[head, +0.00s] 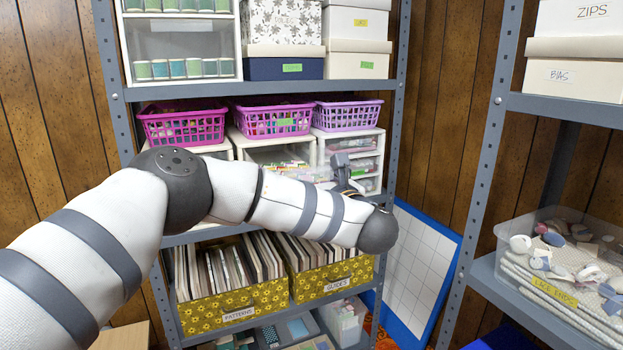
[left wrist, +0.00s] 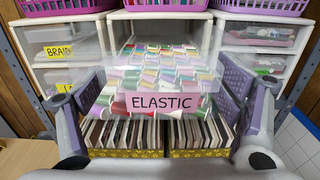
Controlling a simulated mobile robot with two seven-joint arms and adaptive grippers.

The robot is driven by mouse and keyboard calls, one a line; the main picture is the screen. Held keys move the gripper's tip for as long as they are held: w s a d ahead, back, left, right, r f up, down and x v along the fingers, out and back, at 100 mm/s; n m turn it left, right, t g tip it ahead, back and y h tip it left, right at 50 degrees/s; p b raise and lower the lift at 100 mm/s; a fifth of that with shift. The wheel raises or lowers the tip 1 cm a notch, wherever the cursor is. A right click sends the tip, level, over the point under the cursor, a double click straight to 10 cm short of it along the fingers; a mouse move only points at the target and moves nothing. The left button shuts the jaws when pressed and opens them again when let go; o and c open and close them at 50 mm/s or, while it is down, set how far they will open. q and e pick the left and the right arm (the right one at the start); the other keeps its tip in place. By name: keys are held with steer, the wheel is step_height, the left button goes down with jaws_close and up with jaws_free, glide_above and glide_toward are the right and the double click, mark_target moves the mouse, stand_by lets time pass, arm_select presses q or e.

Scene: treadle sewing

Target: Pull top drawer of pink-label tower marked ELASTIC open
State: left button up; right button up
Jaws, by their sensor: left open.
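The clear top drawer (left wrist: 165,72) of the middle tower, with its pink ELASTIC label (left wrist: 160,103), fills the centre of the left wrist view. It holds many coloured spools. It stands out from the white tower frame (left wrist: 160,30), with its front toward me. In the head view the tower (head: 237,141) is partly hidden by my left arm. My left gripper (left wrist: 163,84) is open, its fingers spread on either side of the drawer front, with no visible grip on it. It also shows in the head view (head: 346,172), partly hidden. My right gripper is not in view.
Pink baskets (head: 184,126) stand on top of the towers. A BRAID drawer (left wrist: 60,50) is at the left, another drawer tower (head: 370,142) at the right. Yellow boxes (head: 236,308) stand on the shelf below. A metal shelf post (head: 402,80) is right of my gripper.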

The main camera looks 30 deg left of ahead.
arm_select(q)
steer(key=shift+o, duration=1.3)
steer(key=shift+a+f, duration=0.1)
steer(key=shift+a, duration=0.05)
steer(key=v, duration=1.2)
steer(key=shift+s, duration=0.1)
